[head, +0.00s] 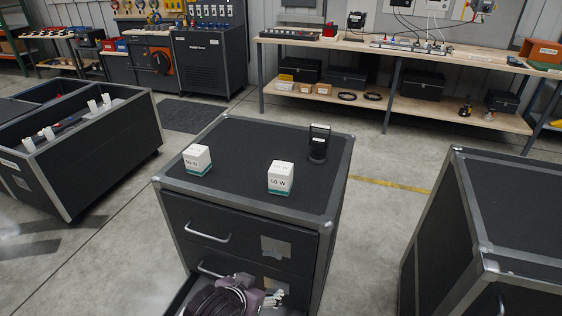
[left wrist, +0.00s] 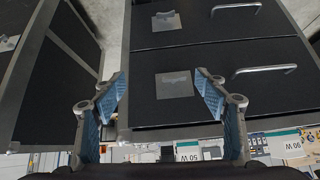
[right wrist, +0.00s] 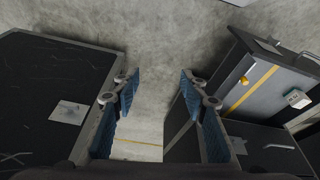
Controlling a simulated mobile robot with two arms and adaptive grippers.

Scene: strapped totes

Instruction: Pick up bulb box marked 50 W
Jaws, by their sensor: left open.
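The bulb box marked 50 W (head: 281,178) is a white carton with a teal base band, upright on the dark cabinet top (head: 240,190) towards its front right. It also shows at the bottom of the left wrist view (left wrist: 188,157), inverted. A similar box (head: 197,160) stands to its left; its label reads as 90 W in the left wrist view (left wrist: 291,147). My left gripper (head: 272,299) is low in front of the cabinet's drawers, apart from both boxes. Its fingers (left wrist: 160,85) are spread and empty. My right gripper (right wrist: 160,80) is open and empty over the floor.
A black upright device (head: 319,143) stands behind the 50 W box at the cabinet's back right. Another dark cabinet (head: 510,205) is at the right. A dark open crate (head: 95,150) is at the left. A workbench (head: 420,110) lines the back. Floor between them is clear.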

